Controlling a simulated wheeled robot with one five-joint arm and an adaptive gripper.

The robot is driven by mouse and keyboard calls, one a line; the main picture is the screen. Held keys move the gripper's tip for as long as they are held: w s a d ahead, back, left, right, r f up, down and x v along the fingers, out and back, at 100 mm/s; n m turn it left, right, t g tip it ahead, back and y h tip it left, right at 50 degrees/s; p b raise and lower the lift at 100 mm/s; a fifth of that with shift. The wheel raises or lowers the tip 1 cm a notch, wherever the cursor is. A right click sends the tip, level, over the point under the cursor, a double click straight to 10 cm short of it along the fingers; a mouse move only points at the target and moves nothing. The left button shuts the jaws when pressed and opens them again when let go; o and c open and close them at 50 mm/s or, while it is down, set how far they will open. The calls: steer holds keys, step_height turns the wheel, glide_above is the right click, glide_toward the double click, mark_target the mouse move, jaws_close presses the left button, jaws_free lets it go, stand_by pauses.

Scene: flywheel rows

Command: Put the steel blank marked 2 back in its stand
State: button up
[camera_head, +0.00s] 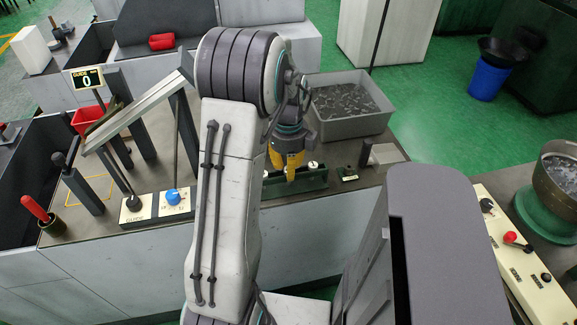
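My gripper (291,172) points down, with its yellow part just above or at a long green stand (300,186) on the grey bench top. My arm runs up the middle of the view and hides the stand's left end. A small pale round face (312,164) shows at the stand, right of the gripper. No number on it can be read, so I cannot tell which blank is marked 2. The fingertips are small and partly merged with the stand, so I cannot tell whether they are open or hold anything.
A grey bin of metal pieces (345,103) stands behind. A sloped guide rail (137,110), a control box with a blue knob (172,198) and upright posts stand left.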

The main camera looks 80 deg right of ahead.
steer(key=o, duration=0.4)
step_height(320, 180, up, 12)
stand_by(0.7)
stand_by(0.7)
